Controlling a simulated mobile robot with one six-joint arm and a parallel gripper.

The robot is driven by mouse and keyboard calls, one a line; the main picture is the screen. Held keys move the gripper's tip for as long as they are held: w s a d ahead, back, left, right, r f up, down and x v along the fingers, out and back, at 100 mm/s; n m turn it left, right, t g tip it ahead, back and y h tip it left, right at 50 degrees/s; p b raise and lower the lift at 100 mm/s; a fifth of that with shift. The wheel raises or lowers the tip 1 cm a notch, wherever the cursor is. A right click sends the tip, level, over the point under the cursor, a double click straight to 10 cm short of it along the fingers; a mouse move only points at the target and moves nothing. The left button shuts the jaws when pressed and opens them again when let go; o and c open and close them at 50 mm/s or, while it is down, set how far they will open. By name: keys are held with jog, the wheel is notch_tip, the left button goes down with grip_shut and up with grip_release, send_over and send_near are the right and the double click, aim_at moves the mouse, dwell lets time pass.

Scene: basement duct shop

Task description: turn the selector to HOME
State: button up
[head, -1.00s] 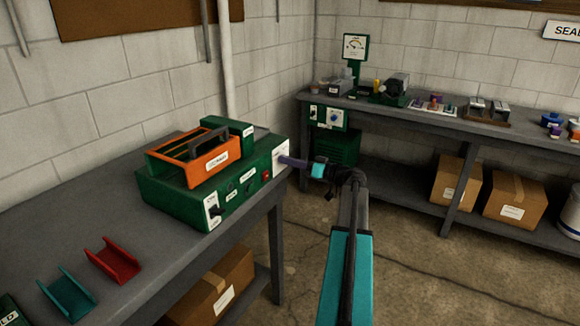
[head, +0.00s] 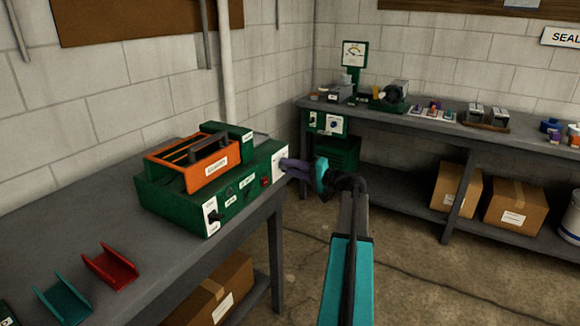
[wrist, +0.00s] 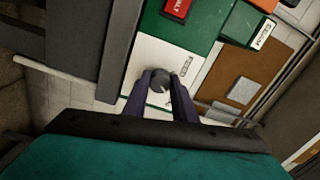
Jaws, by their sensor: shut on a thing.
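The selector is a round grey knob (wrist: 161,84) on a white plate (wrist: 152,60) at the right end of the green machine box (head: 235,196). My gripper (wrist: 162,86) has its two dark purple fingers shut on the knob, one on each side. In the head view my gripper (head: 286,164) reaches the box's right end from the right and hides the knob. Small print (wrist: 185,66) shows on the plate beside the knob, too small to read. I cannot tell which position the knob points to.
Red (head: 110,267) and teal (head: 63,299) channels lie on the bench. Open floor lies between the benches.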

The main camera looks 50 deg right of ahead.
jog(key=shift+d+m+p, duration=0.1)
jog(key=shift+m+p, duration=0.2)
jog(key=shift+m, duration=1)
jog(key=o, duration=1)
jog(key=shift+o, duration=0.2)
jog(key=shift+s, duration=0.15)
jog(key=b+v, duration=0.1)
jog(key=v, duration=1.2)
jog(key=shift+s+b, duration=0.35)
jog(key=shift+b, duration=0.05)
